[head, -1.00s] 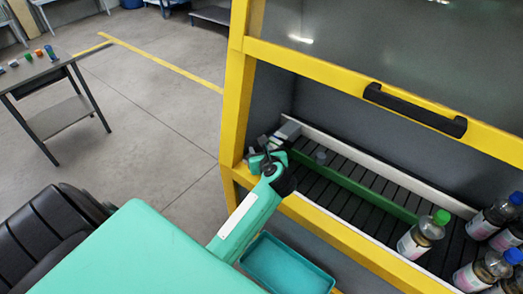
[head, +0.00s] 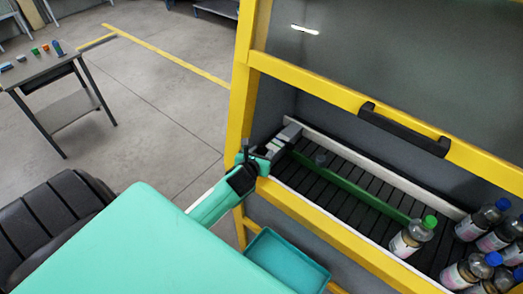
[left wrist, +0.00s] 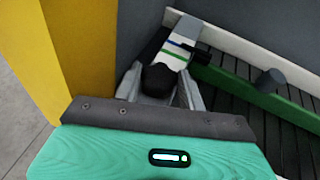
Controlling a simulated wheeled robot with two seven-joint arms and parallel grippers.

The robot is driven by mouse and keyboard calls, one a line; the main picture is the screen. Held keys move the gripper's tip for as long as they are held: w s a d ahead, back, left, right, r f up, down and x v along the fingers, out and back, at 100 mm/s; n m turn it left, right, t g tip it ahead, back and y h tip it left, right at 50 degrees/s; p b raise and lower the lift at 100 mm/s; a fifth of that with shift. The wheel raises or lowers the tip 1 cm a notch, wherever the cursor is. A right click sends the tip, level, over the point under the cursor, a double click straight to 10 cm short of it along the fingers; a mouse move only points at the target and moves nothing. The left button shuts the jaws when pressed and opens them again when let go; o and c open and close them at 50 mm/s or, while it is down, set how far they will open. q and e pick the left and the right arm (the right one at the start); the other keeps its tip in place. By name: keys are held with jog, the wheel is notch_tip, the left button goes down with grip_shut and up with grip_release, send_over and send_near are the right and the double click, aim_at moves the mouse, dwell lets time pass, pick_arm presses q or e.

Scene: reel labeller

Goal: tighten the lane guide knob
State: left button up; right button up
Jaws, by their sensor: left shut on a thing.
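The black lane guide knob (left wrist: 160,78) is in the middle of the left wrist view, at the near end of the lane guide. The green lane guide rail (head: 360,190) runs along the dark slatted conveyor; it also shows in the left wrist view (left wrist: 262,98). My left gripper (head: 268,150) is at the left end of the conveyor, inside the yellow frame. In the left wrist view its fingers (left wrist: 160,88) are on either side of the knob, shut on it. In the head view the knob is hard to make out behind the gripper. My right gripper is not in view.
The yellow machine frame (head: 240,110) stands close to the left of my gripper. A raised guard with a black handle (head: 405,130) is above the conveyor. Bottles (head: 412,238) stand at the right. A teal tray (head: 285,268) is below. A grey post (left wrist: 270,80) rises beside the rail.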

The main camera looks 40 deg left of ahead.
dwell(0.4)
pick_arm(q)
jog(key=o, duration=1)
jog(key=shift+w, duration=0.1)
jog(key=shift+f, duration=0.1)
